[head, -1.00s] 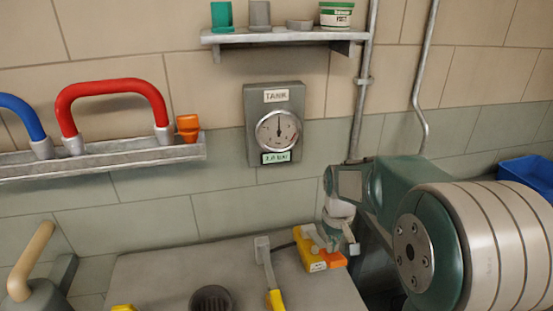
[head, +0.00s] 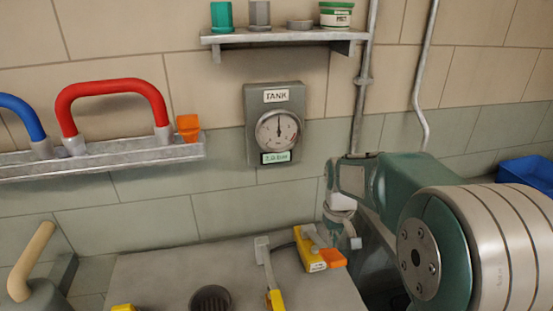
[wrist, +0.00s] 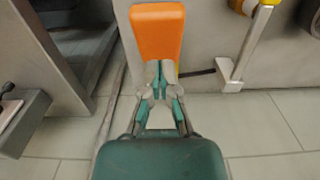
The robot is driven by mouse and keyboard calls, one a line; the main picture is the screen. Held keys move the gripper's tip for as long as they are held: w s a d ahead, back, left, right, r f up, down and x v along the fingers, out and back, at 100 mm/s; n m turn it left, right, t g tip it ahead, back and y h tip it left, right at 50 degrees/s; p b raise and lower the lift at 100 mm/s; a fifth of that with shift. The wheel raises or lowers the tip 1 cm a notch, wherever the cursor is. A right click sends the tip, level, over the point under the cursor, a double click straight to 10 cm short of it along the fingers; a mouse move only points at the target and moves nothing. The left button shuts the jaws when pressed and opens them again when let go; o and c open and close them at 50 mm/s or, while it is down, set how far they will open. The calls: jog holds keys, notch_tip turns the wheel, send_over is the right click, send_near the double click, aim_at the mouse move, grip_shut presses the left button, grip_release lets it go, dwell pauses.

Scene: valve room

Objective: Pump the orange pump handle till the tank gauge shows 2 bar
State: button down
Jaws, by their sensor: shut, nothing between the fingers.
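The orange pump handle (head: 333,257) shows at the end of a yellow part by the right edge of the grey bench top. In the wrist view the orange handle (wrist: 157,30) is a block just beyond my fingertips. My gripper (wrist: 160,72) is shut and empty, its tips close to the handle's near end; I cannot tell whether they touch. In the head view my gripper (head: 354,243) is just right of the handle, partly covered by my arm. The tank gauge (head: 278,130) hangs on the wall, its needle pointing about straight up. Its green readout is too blurred to read surely.
A grey bench (head: 150,275) holds a yellow-tipped lever (head: 268,275) and a dark round drain (head: 211,299). A shelf (head: 285,37) with cans is above the gauge. A ledge (head: 100,155) carries red and blue handles. A blue bin (head: 525,170) is far right.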

dwell(0.3)
jog(key=shift+r, duration=2.5)
jog(key=shift+s+r, duration=0.1)
jog(key=s+r+m+t, duration=0.1)
jog(key=s+r+t, duration=0.1)
jog(key=s, duration=0.9)
jog(key=s+r+m+t, duration=0.1)
jog(key=s+r+t, duration=0.2)
jog(key=s, duration=0.8)
jog(key=shift+t, duration=0.3)
